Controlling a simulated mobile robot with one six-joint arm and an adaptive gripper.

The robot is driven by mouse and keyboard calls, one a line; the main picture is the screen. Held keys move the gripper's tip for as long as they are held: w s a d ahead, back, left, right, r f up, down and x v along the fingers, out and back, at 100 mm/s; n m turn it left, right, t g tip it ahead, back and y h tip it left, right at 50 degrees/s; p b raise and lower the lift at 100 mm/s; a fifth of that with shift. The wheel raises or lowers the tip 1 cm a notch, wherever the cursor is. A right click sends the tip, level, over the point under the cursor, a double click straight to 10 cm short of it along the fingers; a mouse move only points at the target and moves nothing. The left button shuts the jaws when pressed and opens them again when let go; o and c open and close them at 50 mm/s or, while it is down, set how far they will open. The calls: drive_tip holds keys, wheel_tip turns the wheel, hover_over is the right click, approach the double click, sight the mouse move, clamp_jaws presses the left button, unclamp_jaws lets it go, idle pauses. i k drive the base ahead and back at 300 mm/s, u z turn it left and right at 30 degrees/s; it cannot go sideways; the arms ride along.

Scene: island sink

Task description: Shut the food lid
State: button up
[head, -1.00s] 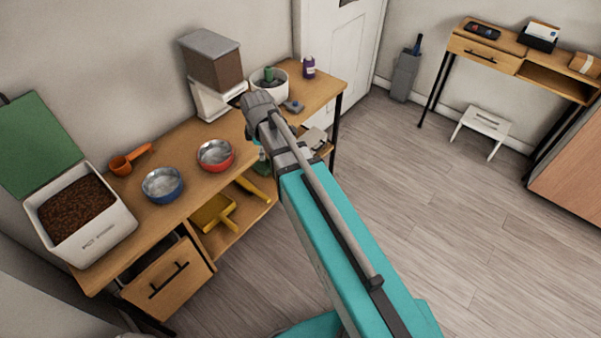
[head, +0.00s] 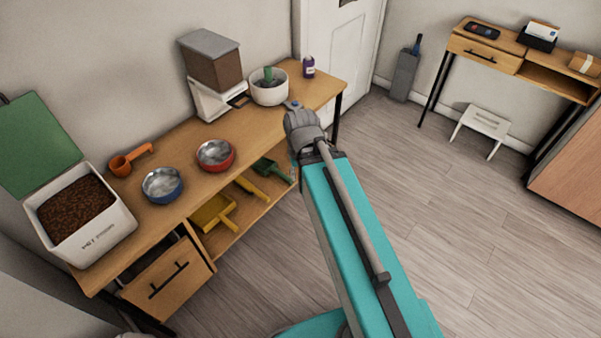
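A white pet food bin (head: 98,238) stands at the left end of the wooden bench, full of brown kibble (head: 76,206). Its green lid (head: 40,145) is open, raised at the back of the bin and tilted towards the wall. The end of my arm, with my gripper (head: 303,130), is near the bench's front right edge, far to the right of the bin and not touching the lid. My wrist hides most of the gripper, so I cannot see its fingers clearly.
An orange scoop (head: 128,161), a blue bowl (head: 162,186) and a red bowl (head: 215,156) stand between the bin and a food dispenser (head: 213,75). A white pot (head: 269,88) and a purple bottle (head: 309,67) are behind my wrist.

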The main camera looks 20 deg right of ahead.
sight(35, 148)
drive_tip(key=u, duration=1.6)
drive_tip(key=k, duration=0.65)
drive_tip(key=z, duration=0.4)
drive_tip(key=i, duration=1.35)
drive_tip(key=z, duration=0.5)
